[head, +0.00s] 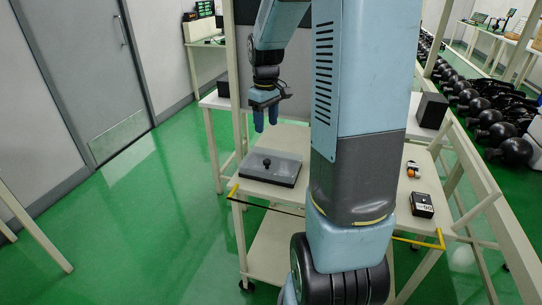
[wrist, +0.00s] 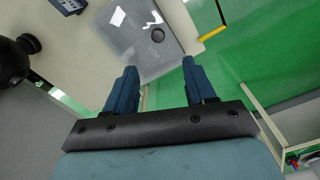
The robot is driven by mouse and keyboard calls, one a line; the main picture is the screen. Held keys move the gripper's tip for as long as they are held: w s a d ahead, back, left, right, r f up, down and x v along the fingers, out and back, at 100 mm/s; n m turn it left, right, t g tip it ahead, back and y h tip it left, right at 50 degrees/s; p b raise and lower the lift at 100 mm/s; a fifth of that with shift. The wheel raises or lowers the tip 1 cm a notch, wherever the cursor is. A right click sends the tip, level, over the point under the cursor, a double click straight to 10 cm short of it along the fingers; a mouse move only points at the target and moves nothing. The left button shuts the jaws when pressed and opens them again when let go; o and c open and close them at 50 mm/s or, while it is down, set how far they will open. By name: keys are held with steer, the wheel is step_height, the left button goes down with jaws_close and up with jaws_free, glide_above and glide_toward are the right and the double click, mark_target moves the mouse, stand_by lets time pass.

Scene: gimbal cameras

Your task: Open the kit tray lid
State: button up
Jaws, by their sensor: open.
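The kit tray lid (head: 271,170) is a flat grey panel with a round black knob (head: 267,161). It lies on the left part of the cart top, near the front edge, and looks closed. My gripper (head: 265,118) has blue fingers pointing down, above and behind the lid in the head view. My gripper (wrist: 153,68) is open and empty, apart from the knob. What lies under the lid is hidden.
A small black box (head: 422,205) and an orange-and-black item (head: 412,169) lie on the cart's right side. A black block (head: 431,111) stands behind them. Yellow strips (head: 234,190) mark the cart's front corners. Cart posts (head: 233,80) rise near my arm.

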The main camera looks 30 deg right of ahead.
mark_target(267, 161)
steer(key=f, duration=1.4)
steer(key=shift+w+d+f, duration=0.2)
steer(key=shift+f, duration=0.05)
steer(key=shift+c, duration=0.3)
jaws_close()
